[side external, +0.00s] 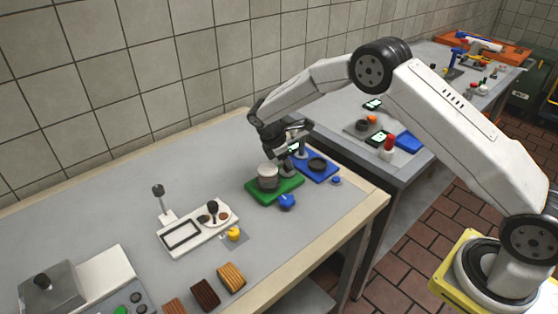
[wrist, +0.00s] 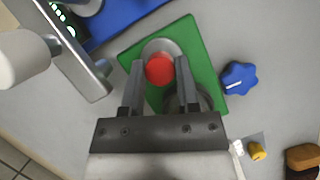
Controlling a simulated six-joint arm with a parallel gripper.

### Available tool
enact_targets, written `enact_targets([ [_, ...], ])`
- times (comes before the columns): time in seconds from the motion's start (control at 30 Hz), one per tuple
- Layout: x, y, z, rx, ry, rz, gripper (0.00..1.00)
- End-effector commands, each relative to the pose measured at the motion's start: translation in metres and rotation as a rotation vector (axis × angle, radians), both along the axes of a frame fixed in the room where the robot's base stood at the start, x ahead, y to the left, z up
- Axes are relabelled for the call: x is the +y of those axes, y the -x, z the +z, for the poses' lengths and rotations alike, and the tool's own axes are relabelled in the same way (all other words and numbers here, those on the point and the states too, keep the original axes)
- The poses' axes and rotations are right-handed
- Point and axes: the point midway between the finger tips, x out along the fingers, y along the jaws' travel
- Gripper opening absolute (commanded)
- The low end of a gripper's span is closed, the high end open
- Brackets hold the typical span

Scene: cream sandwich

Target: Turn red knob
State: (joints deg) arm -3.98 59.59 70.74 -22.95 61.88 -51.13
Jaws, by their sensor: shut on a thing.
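A red knob (wrist: 159,69) sits on a round grey base on the green board (wrist: 185,38) in the wrist view. My gripper (wrist: 160,75) has its two fingers on either side of the red knob and is shut on it. In the side external view my gripper (side external: 283,150) reaches down over the back of the green board (side external: 262,199), and the red knob is hidden there. A white-grey cylinder (side external: 267,177) stands on the green board beside my gripper. In the wrist view a dark ring shape is partly hidden behind the right finger.
A blue knob (wrist: 238,77) lies right of the green board. A blue board (side external: 318,166) with a dark round part is close behind. A white tray station (side external: 190,232), a yellow knob (side external: 234,234) and several brown blocks (side external: 205,292) stand toward the front.

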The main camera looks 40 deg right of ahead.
Motion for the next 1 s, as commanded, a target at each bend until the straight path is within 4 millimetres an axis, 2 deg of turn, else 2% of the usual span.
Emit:
enact_targets([
  [0.53, -0.0008, -0.0014, 0.0002, 0.001, 0.001, -0.358, 0.0],
  [1.0, -0.0009, -0.0015, 0.0007, 0.0, 0.001, -0.435, 0.0],
])
